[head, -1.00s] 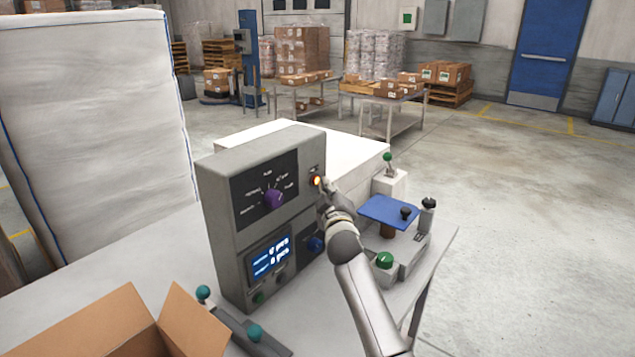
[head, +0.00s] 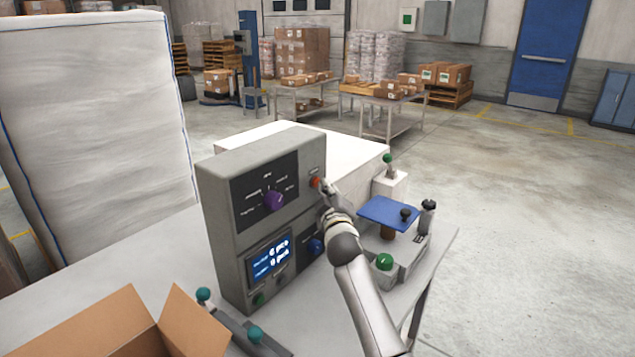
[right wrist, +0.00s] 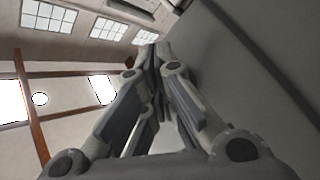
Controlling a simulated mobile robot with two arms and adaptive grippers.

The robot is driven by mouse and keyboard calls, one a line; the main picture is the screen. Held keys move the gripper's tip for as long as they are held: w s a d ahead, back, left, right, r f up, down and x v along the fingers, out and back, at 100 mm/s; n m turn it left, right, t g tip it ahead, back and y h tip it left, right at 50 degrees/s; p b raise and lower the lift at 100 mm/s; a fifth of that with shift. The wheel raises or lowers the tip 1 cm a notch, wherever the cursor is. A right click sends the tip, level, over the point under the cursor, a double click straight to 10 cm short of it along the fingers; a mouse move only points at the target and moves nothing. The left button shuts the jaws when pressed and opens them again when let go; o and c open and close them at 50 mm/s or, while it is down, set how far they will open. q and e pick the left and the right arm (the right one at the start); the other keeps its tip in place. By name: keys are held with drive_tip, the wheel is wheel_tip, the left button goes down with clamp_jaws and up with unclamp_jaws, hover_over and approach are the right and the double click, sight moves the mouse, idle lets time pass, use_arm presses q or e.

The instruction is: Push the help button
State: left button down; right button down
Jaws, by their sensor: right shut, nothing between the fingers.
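A grey control box (head: 222,215) stands on the table. A small orange-red button (head: 315,182) sits at the upper right of its front face, with a label too small to read. My right gripper (head: 324,192) is shut and empty, its tips at or just beside this button; I cannot tell whether they touch it. In the right wrist view the shut fingers (right wrist: 157,52) point upward beside the box's grey face (right wrist: 265,60). My left gripper is out of view.
The box also carries a purple knob (head: 274,200), a lit blue display (head: 269,256), a blue knob (head: 315,246) and a green button (head: 258,298). A blue-plate scale (head: 385,211) stands right of my arm. An open carton (head: 110,325) is at front left.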

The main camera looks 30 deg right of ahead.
drive_tip(key=s+d+p, duration=0.2)
drive_tip(key=s+p, duration=0.1)
drive_tip(key=s, duration=0.2)
drive_tip(key=shift+s+d+p, duration=0.15)
drive_tip(key=shift+s+p, duration=0.15)
drive_tip(key=shift+f, duration=0.1)
idle(0.5)
